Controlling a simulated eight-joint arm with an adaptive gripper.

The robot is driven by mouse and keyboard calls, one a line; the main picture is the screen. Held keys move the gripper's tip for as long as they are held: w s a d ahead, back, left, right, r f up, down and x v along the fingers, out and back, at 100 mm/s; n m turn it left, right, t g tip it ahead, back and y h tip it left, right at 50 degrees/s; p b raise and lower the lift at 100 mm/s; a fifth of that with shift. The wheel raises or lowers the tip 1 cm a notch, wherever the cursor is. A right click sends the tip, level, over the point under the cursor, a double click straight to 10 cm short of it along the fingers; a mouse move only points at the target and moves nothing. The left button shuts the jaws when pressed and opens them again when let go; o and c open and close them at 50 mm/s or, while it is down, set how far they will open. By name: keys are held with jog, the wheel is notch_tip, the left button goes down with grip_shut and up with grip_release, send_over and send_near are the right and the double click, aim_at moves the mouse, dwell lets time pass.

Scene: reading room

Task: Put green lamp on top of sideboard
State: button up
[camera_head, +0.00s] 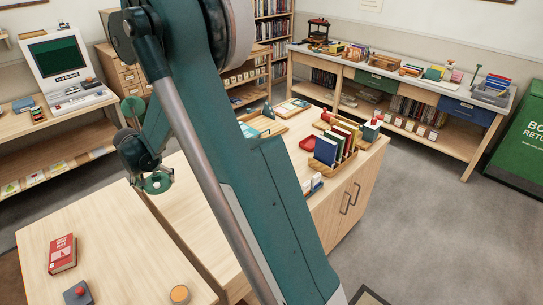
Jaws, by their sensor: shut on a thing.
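My arm crosses the middle of the view and hides much behind it. Its slim wrist parts, with dark and green round caps, show left of the thick link. I cannot make out the gripper's fingers, and no green lamp can be told apart from my arm's green parts. The low wooden sideboard (357,185), with two door handles on its front, stands in the centre and is partly hidden by my arm.
A near table (125,245) holds a red book (62,253), a dark box with a red knob (78,293) and an orange-topped round object (180,294). A long shelf table (440,91) stands at back right, a green return bin (522,140) far right. Grey floor lies between.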

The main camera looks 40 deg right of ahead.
jog(key=s+d+m, duration=0.1)
jog(key=s+d, duration=0.6)
jog(key=d, duration=0.4)
jog(key=s+d+m+h, duration=0.1)
jog(key=s+d+m, duration=0.1)
jog(key=s+d, duration=0.5)
jog(key=s+d+m+g, duration=0.1)
jog(key=s+d, duration=0.6)
jog(key=d, duration=0.8)
jog(key=shift+s+d+m, duration=0.3)
jog(key=shift+s+d, duration=0.05)
jog(key=shift+s, duration=0.05)
jog(key=shift+r, duration=0.1)
jog(key=shift+f+b, duration=0.35)
jog(key=shift+f, duration=2.8)
jog(key=shift+f+b, duration=0.35)
jog(key=shift+f, duration=1.55)
jog(key=shift+f, duration=0.1)
